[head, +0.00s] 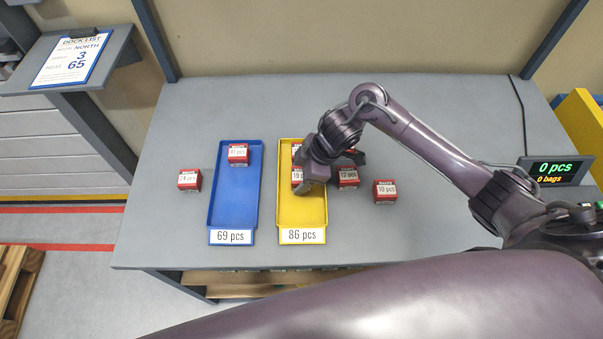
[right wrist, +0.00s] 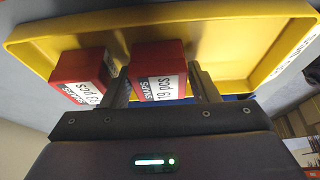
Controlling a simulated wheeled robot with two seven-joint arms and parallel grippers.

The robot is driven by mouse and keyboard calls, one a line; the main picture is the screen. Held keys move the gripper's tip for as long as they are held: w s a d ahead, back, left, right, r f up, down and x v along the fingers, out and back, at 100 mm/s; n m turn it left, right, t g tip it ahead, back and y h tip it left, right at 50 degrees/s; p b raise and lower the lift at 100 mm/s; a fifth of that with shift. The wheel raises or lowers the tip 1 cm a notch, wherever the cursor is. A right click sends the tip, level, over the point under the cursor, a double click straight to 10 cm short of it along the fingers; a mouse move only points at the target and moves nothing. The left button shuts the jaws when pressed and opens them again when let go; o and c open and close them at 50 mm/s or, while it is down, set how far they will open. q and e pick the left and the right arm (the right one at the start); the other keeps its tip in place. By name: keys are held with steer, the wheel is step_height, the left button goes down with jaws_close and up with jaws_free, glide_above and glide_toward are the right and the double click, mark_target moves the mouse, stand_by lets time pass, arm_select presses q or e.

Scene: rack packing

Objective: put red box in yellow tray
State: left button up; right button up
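The yellow tray (head: 315,213) stands right of the blue tray, with an "86 pcs" label at its front. A red box marked 19 pcs (head: 297,184) is in the yellow tray, partly hidden by my right gripper (head: 318,188). In the right wrist view this box (right wrist: 158,62) sits between the two fingers, with a narrow gap at the right finger. The right gripper looks open around it. A second red box (right wrist: 80,72) lies in the tray beside it and is mostly hidden in the head view. My left gripper is not in view.
The blue tray (head: 234,200) holds a red box (head: 238,154) at its back. Other red boxes stand on the grey table: one left of the blue tray (head: 189,180), two right of the yellow tray (head: 348,178) (head: 385,191). A counter display (head: 553,171) reads 0 pcs, 0 bags.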

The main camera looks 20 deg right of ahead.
steer(key=shift+r, duration=0.2)
steer(key=p+v, duration=0.1)
steer(key=v, duration=1.1)
steer(key=shift+p, duration=0.4)
steer(key=shift+f, duration=0.1)
